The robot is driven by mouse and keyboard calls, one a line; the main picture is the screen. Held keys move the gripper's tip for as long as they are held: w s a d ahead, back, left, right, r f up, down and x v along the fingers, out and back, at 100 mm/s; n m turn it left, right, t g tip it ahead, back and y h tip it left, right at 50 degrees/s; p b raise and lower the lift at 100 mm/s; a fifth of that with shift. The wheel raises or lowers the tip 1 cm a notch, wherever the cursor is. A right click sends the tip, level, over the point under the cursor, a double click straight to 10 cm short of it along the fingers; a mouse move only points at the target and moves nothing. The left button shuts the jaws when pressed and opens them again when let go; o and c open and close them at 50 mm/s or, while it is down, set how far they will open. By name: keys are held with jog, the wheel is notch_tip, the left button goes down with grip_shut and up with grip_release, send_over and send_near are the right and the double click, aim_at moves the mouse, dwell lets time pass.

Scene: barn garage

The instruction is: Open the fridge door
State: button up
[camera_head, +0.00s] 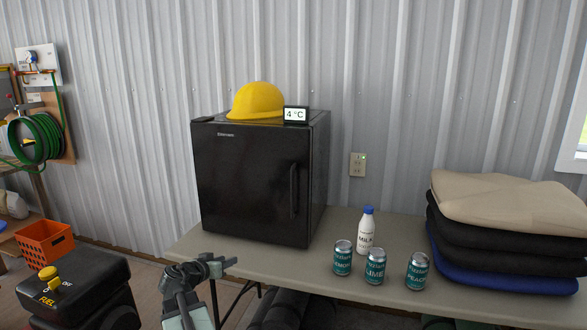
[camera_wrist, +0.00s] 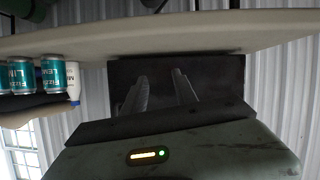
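The small black fridge (camera_head: 245,185) stands on the table with its door shut. Its vertical black handle (camera_head: 293,190) is near the right edge of the door. My gripper (camera_head: 222,266) is low in front of the table, below and to the left of the handle and apart from the fridge. In the wrist view, which looks upside down, the two fingers of my gripper (camera_wrist: 160,78) stand apart with nothing between them. The dark fridge (camera_wrist: 225,72) shows behind them; the handle cannot be made out there.
A yellow hard hat (camera_head: 257,101) and a temperature display (camera_head: 296,114) sit on the fridge. A milk bottle (camera_head: 365,231) and several cans (camera_head: 375,267) stand right of it on the table (camera_head: 310,245). Folded blankets (camera_head: 505,230) lie farther right. A black fuel machine (camera_head: 85,285) is at lower left.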

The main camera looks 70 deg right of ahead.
aim_at(292, 195)
jog(key=s+d+r+m+g+h+p, duration=0.25)
jog(key=s+d+r+h+p, duration=0.2)
jog(key=s+d+r, duration=1.2)
jog(key=shift+m, duration=0.45)
jog(key=d, duration=0.5)
jog(key=shift+w+d+r+p, duration=0.15)
jog(key=shift+w+r+p, duration=0.2)
jog(key=shift+r, duration=0.05)
grip_shut()
